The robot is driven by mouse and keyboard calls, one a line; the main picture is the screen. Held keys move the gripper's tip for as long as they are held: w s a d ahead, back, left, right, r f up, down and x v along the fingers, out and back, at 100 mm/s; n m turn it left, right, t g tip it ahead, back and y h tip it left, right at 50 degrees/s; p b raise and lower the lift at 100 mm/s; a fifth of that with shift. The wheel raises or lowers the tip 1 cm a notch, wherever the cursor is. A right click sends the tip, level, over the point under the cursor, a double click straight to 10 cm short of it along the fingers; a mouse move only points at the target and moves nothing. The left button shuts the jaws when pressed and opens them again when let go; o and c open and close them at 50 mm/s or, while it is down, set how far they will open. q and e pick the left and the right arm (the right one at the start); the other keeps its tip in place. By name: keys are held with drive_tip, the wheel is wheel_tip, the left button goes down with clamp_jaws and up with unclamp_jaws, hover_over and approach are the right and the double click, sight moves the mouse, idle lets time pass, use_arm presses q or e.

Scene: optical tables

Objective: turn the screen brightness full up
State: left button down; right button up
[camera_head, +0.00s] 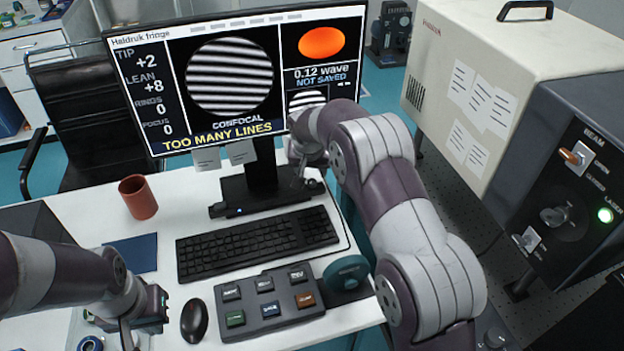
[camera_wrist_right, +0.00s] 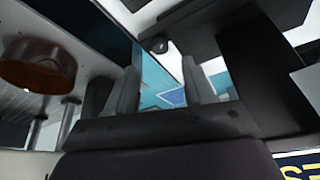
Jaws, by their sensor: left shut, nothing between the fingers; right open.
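The lit screen (camera_head: 235,85) stands on the white desk and shows striped fringes and "TOO MANY LINES". My right gripper (camera_head: 304,178) is at the screen's lower right edge, partly hidden by its own wrist. In the right wrist view its fingers (camera_wrist_right: 160,90) are apart with nothing between them. A small dark round part (camera_wrist_right: 160,45) shows just beyond them; I cannot tell if it is the brightness control. No label for brightness is readable. My left gripper (camera_head: 155,306) is shut and empty, low over the desk, left of the mouse.
A keyboard (camera_head: 258,243), mouse (camera_head: 194,321), button pad (camera_head: 268,311), teal round knob (camera_head: 347,272) and brown mug (camera_head: 138,198) are on the desk. A beige cabinet (camera_head: 500,75) and a dark laser panel (camera_head: 570,190) stand at right. A chair is behind the desk.

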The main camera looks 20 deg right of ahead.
sight(312, 181)
drive_tip(key=x, duration=0.7)
drive_tip(key=shift+f, duration=0.1)
clamp_jaws()
